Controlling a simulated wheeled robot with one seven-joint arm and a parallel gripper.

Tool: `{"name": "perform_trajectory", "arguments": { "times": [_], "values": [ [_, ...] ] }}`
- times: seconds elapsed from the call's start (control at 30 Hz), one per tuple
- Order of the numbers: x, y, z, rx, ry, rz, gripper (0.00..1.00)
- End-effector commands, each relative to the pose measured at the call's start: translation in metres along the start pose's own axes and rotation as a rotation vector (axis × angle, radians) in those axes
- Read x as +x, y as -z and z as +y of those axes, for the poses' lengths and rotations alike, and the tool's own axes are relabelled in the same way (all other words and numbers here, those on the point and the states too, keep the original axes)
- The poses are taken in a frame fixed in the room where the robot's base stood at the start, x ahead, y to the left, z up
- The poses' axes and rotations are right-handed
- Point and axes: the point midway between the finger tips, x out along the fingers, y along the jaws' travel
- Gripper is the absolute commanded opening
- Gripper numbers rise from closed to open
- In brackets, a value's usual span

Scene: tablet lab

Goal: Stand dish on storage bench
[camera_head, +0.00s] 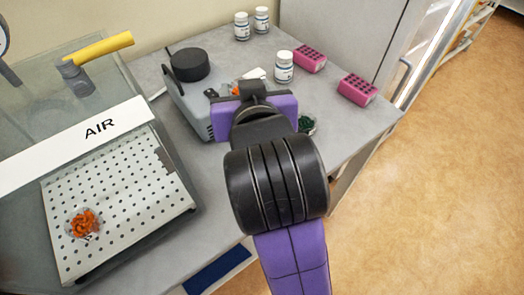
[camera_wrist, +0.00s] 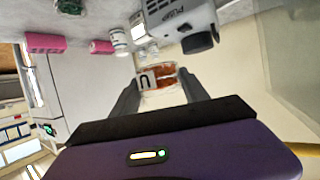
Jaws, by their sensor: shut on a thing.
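My gripper (camera_head: 248,86) is over the grey bench (camera_head: 345,130), beside a grey machine. In the wrist view my gripper (camera_wrist: 161,92) is shut on a clear dish (camera_wrist: 166,76) with orange contents and a white label bearing a dark letter. The dish is between the fingertips; in the head view my wrist mostly hides it. I cannot tell whether it touches the bench. Another dish with orange contents (camera_head: 83,224) lies on the perforated plate at left. A dish with dark green contents (camera_head: 306,124) is on the bench just right of my wrist, partly hidden.
The grey machine (camera_head: 196,100) with a black round top is close on the left. White bottles (camera_head: 284,67) and pink racks (camera_head: 357,89) stand at the back and right. The AIR cabinet (camera_head: 100,127) is at left. Bare bench shows near its right edge.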

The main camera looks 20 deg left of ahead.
Motion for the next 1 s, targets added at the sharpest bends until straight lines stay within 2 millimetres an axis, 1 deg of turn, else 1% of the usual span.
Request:
{"name": "perform_trajectory", "arguments": {
  "times": [0.03,0.1,0.4,0.5,0.6,0.77,1.0],
  "values": [
    [0.005,-0.013,0.0,-0.001,0.0,-0.007,0.04],
    [0.011,-0.03,0.0,-0.001,-0.001,-0.009,0.04],
    [0.038,-0.097,0.0,0.0,0.0,-0.008,0.04],
    [0.046,-0.116,0.0,0.0,-0.001,-0.006,0.04],
    [0.052,-0.128,0.001,0.0,-0.001,-0.003,0.04],
    [0.056,-0.136,0.001,0.0,-0.001,-0.001,0.04],
    [0.068,-0.167,0.0,0.001,0.0,-0.004,0.04]
  ]
}}
